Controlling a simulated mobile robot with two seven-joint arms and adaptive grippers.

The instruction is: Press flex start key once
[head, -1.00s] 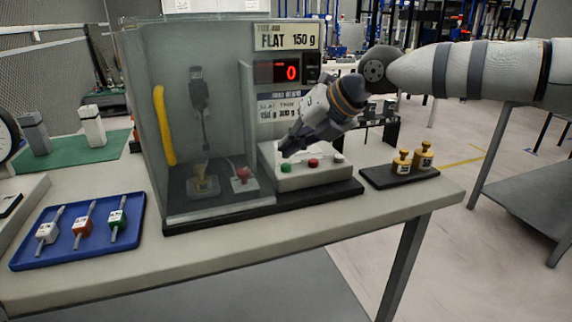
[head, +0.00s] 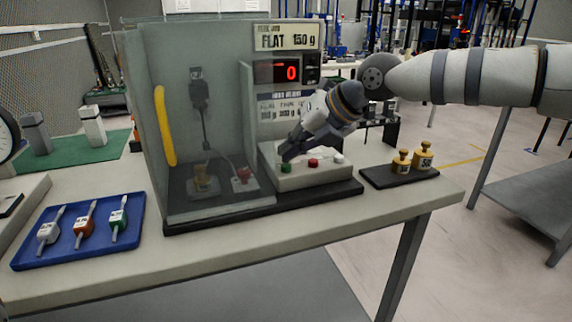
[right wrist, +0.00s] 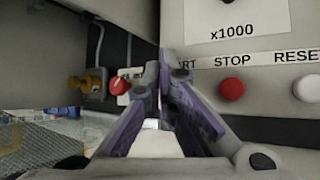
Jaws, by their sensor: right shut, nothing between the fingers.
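The control box (head: 330,177) at the front of the test machine carries a green button (head: 286,168), a red button (head: 313,162) and a white button (head: 338,158). In the right wrist view the red button (right wrist: 231,89) is under the label STOP and the white one (right wrist: 307,88) under RESET. The leftmost label, partly covered, ends in "RT". My right gripper (head: 288,157) is shut and empty, fingertips pointing down just above or at the green button; whether they touch cannot be told. In the right wrist view the closed fingers (right wrist: 165,75) hide the green button.
A clear-walled chamber (head: 160,120) stands left of the box, with a red knob (head: 242,174) inside. The display (head: 278,72) reads 0. A black tray (head: 385,180) with brass weights is at right. A blue tray (head: 65,255) with several tools is at left.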

